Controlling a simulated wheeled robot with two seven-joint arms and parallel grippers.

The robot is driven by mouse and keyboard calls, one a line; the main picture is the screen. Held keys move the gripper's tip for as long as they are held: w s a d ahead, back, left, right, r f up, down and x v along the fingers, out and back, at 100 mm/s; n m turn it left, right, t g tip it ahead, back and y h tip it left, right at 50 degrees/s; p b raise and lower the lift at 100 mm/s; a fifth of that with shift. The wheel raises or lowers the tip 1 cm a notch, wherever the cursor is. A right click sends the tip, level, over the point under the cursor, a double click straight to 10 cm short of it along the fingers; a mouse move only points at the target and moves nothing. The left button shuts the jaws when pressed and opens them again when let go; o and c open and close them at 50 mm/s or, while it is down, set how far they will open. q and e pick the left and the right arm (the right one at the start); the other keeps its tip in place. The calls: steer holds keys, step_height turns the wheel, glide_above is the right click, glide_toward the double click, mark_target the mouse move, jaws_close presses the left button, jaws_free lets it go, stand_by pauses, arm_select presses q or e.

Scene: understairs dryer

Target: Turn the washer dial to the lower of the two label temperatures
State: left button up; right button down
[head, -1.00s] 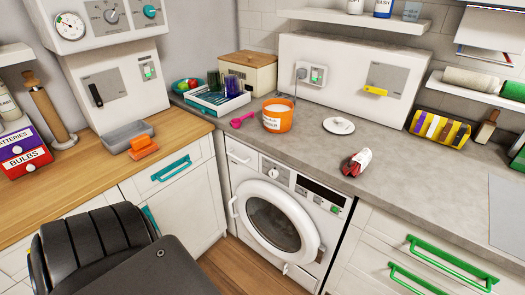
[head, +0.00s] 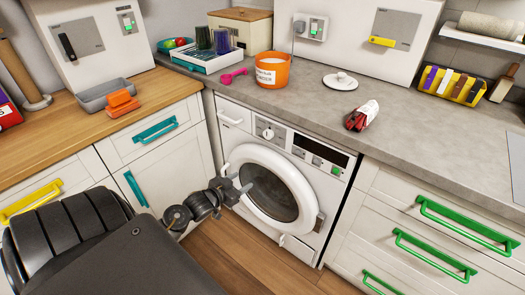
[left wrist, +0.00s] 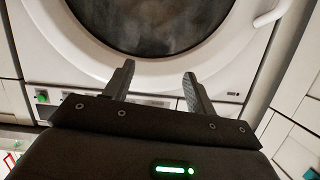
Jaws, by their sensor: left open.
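The white washer (head: 232,115) stands under the grey counter. Its round dial (head: 268,133) is on the panel above the door; its setting is too small to read. A dark red rolled cloth with a white part (head: 362,115) lies on the counter above the washer; no temperatures can be read on it. My left gripper (head: 236,188) is open and empty in front of the left side of the washer door, below the dial. In the left wrist view its two spread fingers (left wrist: 157,82) point toward the door (left wrist: 65,50). My right gripper is not in view.
An orange tub (head: 272,72), a pink scoop (head: 232,75) and a white lid (head: 340,82) lie on the counter. Drawers with green handles (head: 430,252) are right of the washer. A cabinet with teal handles (head: 155,130) is left. Wooden floor shows in front.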

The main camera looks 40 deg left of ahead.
mark_target(267, 136)
arm_select(q)
step_height(267, 136, up, 14)
steer(key=m+t+h+b, duration=0.2)
steer(key=t, duration=0.1)
steer(key=w, duration=0.3)
steer(key=w+d, duration=0.1)
steer(key=w, duration=0.5)
steer(key=shift+w+d, duration=0.15)
steer(key=shift+w, duration=1.05)
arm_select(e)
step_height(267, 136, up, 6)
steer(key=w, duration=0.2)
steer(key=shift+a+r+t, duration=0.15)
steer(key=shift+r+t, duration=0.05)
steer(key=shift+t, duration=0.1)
arm_select(q)
steer(key=c, duration=1)
